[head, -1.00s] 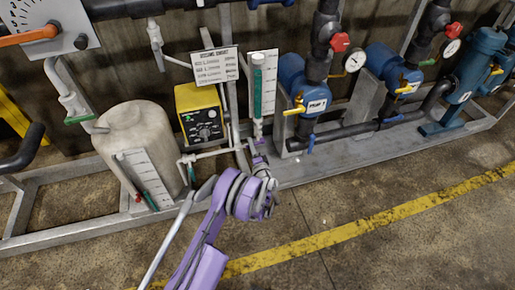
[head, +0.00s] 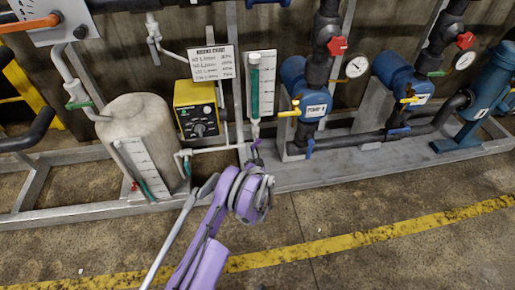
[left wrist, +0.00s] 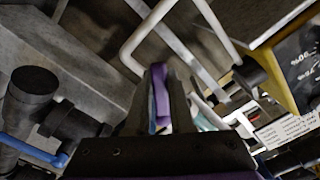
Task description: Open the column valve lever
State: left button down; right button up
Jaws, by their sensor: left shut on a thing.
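The column is a clear tube with green in it (head: 255,88), upright on a white scale board in the head view. The pipe and valve at its foot (head: 255,128) sit just above my left gripper (head: 255,150). My purple left arm reaches up to it from the bottom of the head view. The left gripper is shut on the column valve lever, which is mostly hidden by the fingers. In the left wrist view the fingers (left wrist: 160,98) are close together, with a thin blue strip beside them. My right gripper is not in view.
A yellow control box (head: 197,108) and a pale tank (head: 140,140) stand left of the column. A blue pump (head: 303,90) with a yellow lever stands to the right. A grey skid frame (head: 400,145) runs along the floor, with clear floor in front.

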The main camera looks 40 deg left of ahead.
pick_arm(q)
jog(key=shift+w+d+f+n, duration=0.3)
jog(key=shift+n, duration=0.7)
jog(key=shift+w+d+f+n, duration=0.1)
jog(key=shift+w+d+n, duration=0.2)
jog(key=shift+n, duration=0.7)
jog(key=shift+w+d+f+n, duration=0.15)
jog(key=shift+w+d+n, duration=0.15)
jog(key=shift+n, duration=0.7)
jog(key=shift+w+d+f+n, duration=0.1)
jog(key=shift+w+d+n, duration=0.2)
jog(key=shift+n, duration=0.7)
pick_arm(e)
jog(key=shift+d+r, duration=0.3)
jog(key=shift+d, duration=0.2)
pick_arm(q)
jog(key=shift+w+a, duration=0.1)
jog(key=c, duration=0.8)
grip_release()
jog(key=shift+p, duration=0.3)
jog(key=p+v, duration=0.1)
jog(key=v, duration=1)
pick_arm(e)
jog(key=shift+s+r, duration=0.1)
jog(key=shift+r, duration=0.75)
